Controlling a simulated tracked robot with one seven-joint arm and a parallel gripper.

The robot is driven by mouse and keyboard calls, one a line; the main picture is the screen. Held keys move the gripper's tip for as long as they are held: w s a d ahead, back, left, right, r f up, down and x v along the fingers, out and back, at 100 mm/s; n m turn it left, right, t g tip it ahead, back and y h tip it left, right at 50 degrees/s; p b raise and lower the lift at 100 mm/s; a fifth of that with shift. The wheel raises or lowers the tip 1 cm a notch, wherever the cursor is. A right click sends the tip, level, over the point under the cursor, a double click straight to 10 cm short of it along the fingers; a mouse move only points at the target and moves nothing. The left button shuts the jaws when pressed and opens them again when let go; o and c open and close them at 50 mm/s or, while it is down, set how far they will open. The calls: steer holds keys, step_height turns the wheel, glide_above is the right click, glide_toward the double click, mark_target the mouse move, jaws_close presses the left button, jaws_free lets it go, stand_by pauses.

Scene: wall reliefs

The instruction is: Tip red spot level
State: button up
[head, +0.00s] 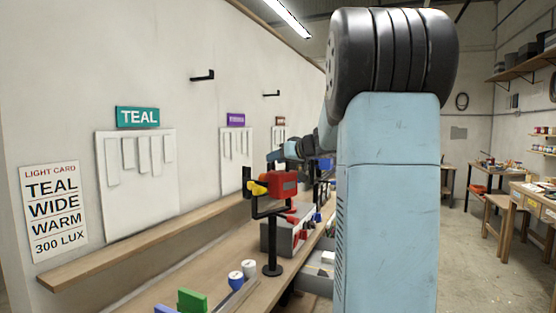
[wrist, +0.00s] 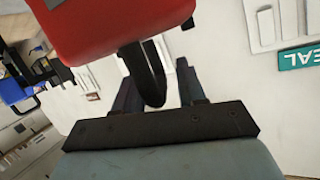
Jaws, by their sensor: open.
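The red spot (head: 284,184) is a red lamp head with a yellow part at its left end, carried in a black yoke on a black stand (head: 272,240) on the bench. In the wrist view its red body (wrist: 100,25) fills the top. A curved black bar (wrist: 152,75) at the lamp reaches down between my open fingers. My gripper (wrist: 160,92) is open around this bar; I cannot tell whether a finger touches it. In the head view the gripper end is largely hidden behind the lamp and my arm.
A bench (head: 185,285) with coloured blocks, white-topped knobs and a grey box (head: 282,235) runs along the wall. A light card (head: 54,210) reads TEAL, WIDE, WARM, 300 LUX. A teal sign (head: 138,117) hangs above a white relief (head: 137,180).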

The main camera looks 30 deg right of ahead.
steer(key=v, duration=1.3)
steer(key=shift+s, duration=0.4)
steer(key=s+a+f+g, duration=0.3)
steer(key=s+a+f, duration=0.1)
steer(key=a, duration=0.5)
steer(key=s+a+f+g, duration=0.2)
steer(key=s+a+f, duration=0.25)
steer(key=a, duration=0.45)
steer(key=s+a+f+g+h, duration=0.1)
steer(key=s+a+f+h, duration=0.1)
steer(key=s+f, duration=0.3)
steer(key=s+a+f+m+g+h, duration=0.1)
steer(key=s+a+f, duration=0.3)
steer(key=s, duration=0.7)
steer(key=shift+f+g+h, duration=0.6)
steer(key=shift+f, duration=0.2)
